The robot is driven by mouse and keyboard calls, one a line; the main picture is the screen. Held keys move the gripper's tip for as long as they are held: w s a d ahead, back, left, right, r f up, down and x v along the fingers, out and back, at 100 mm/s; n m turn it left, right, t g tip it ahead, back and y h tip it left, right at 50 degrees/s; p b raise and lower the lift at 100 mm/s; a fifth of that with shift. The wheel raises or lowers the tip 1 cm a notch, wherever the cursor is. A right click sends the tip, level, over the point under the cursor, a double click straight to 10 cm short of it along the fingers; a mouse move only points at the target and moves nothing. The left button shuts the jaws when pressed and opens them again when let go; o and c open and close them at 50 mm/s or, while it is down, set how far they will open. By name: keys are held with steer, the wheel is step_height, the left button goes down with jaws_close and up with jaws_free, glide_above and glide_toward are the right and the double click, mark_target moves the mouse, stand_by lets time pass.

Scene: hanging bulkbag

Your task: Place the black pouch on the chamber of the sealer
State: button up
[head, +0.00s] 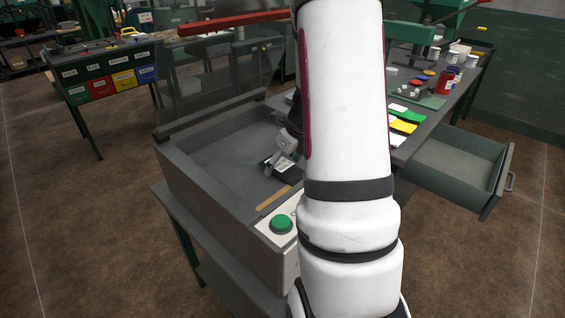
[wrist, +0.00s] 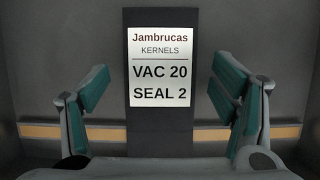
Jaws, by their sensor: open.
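The black pouch (wrist: 160,120) carries a white label reading "Jambrucas KERNELS, VAC 20, SEAL 2". It lies on the grey floor of the sealer's chamber (head: 220,145), and its lower end crosses the tan strip (wrist: 50,132). In the head view the pouch (head: 287,168) is partly hidden by my arm and gripper. My gripper (wrist: 162,82) is open, with one finger on each side of the pouch and a visible gap to each edge. In the head view my gripper (head: 281,150) is low inside the chamber.
The sealer's clear lid (head: 225,75) stands raised behind the chamber. A green button (head: 281,224) is on the front panel. An open drawer (head: 455,165) and a bench with coloured cards (head: 404,126) and a red jar (head: 446,82) are at right. Labelled bins (head: 110,82) stand at left.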

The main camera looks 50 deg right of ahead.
steer(key=p+v, duration=0.3)
steer(key=v, duration=0.8)
steer(key=a+r+n+y, duration=0.1)
steer(key=a+r+n, duration=0.2)
steer(key=a+n, duration=0.25)
steer(key=s+a+r+n, duration=0.1)
steer(key=a+r+n, duration=0.2)
steer(key=a+n, duration=0.3)
steer(key=a+r+n+y, duration=0.1)
steer(key=a+r+n, duration=0.25)
steer(key=a, duration=0.45)
steer(key=s+a+r+n+h, duration=0.1)
steer(key=s+a+n, duration=0.5)
steer(key=n, duration=0.4)
steer(key=s+a+r+n+g, duration=0.1)
steer(key=s+a+n, duration=0.5)
steer(key=n, duration=0.5)
steer(key=shift+s+n+h, duration=0.3)
steer(key=shift+s+h, duration=0.1)
steer(key=shift+s, duration=0.7)
steer(key=shift+r, duration=0.15)
